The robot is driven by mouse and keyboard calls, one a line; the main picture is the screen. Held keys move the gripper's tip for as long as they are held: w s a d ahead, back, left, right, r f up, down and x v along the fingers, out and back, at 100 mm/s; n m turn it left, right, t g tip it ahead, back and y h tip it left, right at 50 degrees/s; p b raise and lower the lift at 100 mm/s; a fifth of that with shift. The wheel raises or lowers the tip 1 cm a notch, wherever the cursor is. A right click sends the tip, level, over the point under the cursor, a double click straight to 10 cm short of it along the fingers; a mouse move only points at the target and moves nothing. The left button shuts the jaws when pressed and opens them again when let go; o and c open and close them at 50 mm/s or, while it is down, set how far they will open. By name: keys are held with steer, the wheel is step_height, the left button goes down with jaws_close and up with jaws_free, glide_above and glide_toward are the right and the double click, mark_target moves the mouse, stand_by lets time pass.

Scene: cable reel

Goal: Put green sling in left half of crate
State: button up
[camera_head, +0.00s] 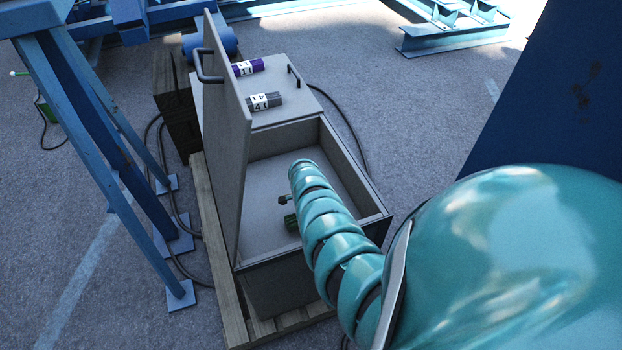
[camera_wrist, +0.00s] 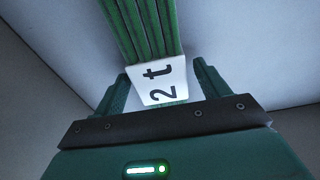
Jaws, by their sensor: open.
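The green sling (camera_wrist: 142,30), a ribbed bundle with a white "2 t" label, lies on the pale grey floor of the crate's open compartment. In the head view, a small green part of it (camera_head: 291,221) shows beside my arm, which hides the rest. My gripper (camera_wrist: 160,78) is open, with one finger on each side of the label end; I cannot tell whether they touch it. The crate (camera_head: 350,185) has its near compartment open, with a grey lid (camera_head: 224,140) standing upright on the left. Its far part is covered.
A purple sling (camera_head: 248,68) and a grey sling (camera_head: 264,101) lie on the covered far part, near a black handle (camera_head: 294,77). The crate stands on a wooden pallet (camera_head: 215,250). Blue steel legs (camera_head: 105,150) stand at left, with a blue panel (camera_head: 560,90) at right.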

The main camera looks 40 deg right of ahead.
steer(key=r, duration=0.1)
steer(key=r+p, duration=0.2)
steer(key=shift+w+a+r, duration=0.15)
steer(key=shift+a+r, duration=0.1)
steer(key=shift+r, duration=0.15)
step_height(320, 180, up, 8)
steer(key=shift+a, duration=0.45)
steer(key=shift+r, duration=0.1)
